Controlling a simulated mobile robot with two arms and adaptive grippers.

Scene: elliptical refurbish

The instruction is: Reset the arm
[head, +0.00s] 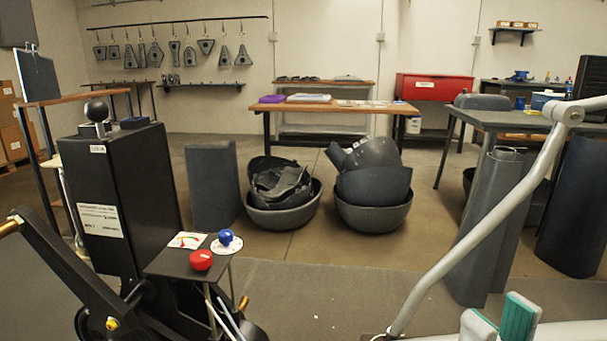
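A pale grey bent tube (487,215), which looks like an arm of the elliptical, rises from the bottom middle to a joint at the upper right. A black arm (75,265) with brass-coloured ends slants across the lower left. It runs beside a tall black box (125,195) with a white label and a ball knob on top. My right gripper (500,322) shows at the bottom right edge, its teal-padded fingertips apart and nothing seen between them. It is right of the tube's lower end and looks clear of it. My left gripper is not in view.
A small black stand (165,262) holds a red button (201,260) and a blue knob (225,237). Grey bowls of dark shells (284,215) stand on the floor beyond. A grey table (510,117) is at the right. The middle floor (350,270) is clear.

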